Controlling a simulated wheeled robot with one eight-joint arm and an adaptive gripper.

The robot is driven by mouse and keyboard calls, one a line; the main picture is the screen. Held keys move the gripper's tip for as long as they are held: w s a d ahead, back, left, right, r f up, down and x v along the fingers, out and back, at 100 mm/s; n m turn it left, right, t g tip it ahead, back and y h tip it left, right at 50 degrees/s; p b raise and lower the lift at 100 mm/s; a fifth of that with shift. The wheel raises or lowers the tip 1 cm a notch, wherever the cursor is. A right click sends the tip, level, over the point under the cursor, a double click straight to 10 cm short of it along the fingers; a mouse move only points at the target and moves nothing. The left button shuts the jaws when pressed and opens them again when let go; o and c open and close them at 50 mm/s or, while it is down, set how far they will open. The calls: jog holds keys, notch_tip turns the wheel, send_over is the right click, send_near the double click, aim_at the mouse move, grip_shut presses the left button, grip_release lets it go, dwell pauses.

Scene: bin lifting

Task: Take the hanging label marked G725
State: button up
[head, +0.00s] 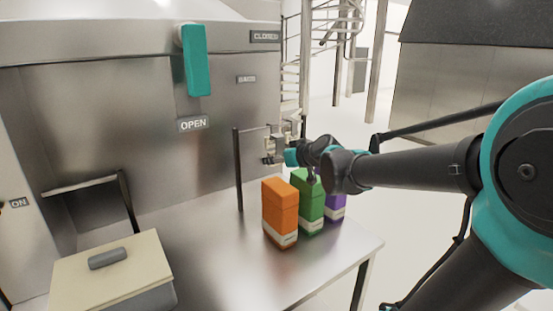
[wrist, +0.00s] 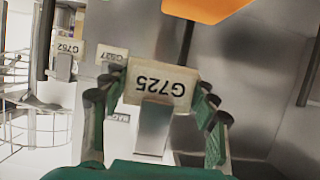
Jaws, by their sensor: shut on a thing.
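The label marked G725 (wrist: 157,85) is a pale plate with dark text, seen upside down in the wrist view. My gripper (wrist: 154,100) has its dark-tipped green fingers on both sides of the label and is shut on it. In the head view my gripper (head: 273,152) is at the rack with a dark post (head: 239,172), above the back of the table. The label's print cannot be read in the head view. Two other labels, one (wrist: 68,46) at the far left and one (wrist: 111,54) nearer, show behind it in the wrist view.
Orange (head: 280,212), green (head: 309,202) and purple (head: 337,207) boxes stand on the metal table (head: 215,250) below my arm. A lidded bin (head: 110,265) is at the front left. A steel machine with a teal handle (head: 196,62) stands behind. The table's front middle is clear.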

jog(key=shift+s+d, duration=0.65)
jog(key=shift+s, duration=0.3)
jog(key=shift+s+d, duration=0.6)
jog(key=shift+s, duration=0.35)
jog(key=shift+s+d, duration=0.65)
jog(key=shift+s, duration=0.3)
